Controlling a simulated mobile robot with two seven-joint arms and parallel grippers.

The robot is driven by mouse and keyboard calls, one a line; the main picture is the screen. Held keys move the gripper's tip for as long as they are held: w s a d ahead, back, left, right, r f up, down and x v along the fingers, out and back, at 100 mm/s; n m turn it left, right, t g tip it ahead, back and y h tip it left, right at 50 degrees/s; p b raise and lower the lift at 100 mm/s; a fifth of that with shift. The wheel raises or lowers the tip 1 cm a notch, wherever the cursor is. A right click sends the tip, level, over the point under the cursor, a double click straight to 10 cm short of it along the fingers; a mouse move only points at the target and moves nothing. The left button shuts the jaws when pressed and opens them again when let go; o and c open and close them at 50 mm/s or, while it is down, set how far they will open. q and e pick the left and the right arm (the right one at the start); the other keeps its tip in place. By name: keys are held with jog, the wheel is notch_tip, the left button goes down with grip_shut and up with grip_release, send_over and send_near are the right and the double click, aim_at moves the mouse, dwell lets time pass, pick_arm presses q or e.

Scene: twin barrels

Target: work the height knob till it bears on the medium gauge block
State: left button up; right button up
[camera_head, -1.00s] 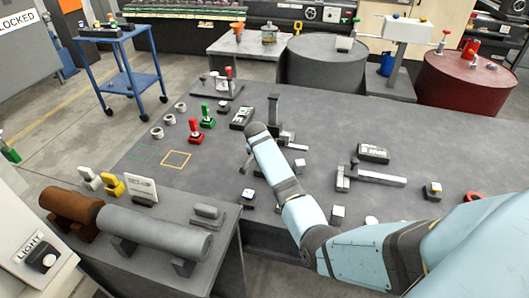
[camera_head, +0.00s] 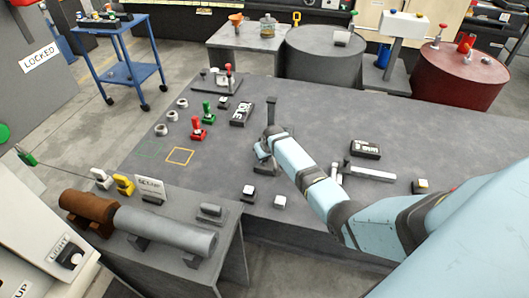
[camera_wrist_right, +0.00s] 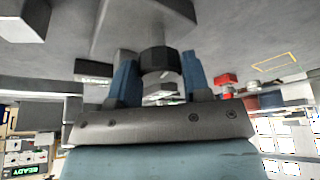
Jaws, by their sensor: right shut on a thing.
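A dark upright post (camera_head: 271,108) stands on the grey bench, just behind the end of my right arm. My right gripper (camera_wrist_right: 160,78) shows in the wrist view with a blue finger on each side of a dark, faceted knob (camera_wrist_right: 160,62). It is shut on this knob, which sits on a grey shaft. In the head view my own wrist hides much of the gripper and knob. No gauge block can be told apart for certain, and contact beneath the knob is not visible. My left gripper is in neither current view.
A black labelled box (camera_head: 241,114) lies left of the post, and red (camera_head: 197,128) and green (camera_head: 208,112) upright pieces stand farther left. A grey bar fixture (camera_head: 370,173) lies right of my arm. A yellow square outline (camera_head: 180,156) marks clear bench.

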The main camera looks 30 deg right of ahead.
jog(key=shift+n+y, duration=0.3)
jog(key=shift+n, duration=1)
jog(key=o, duration=0.9)
jog(key=shift+o, duration=0.2)
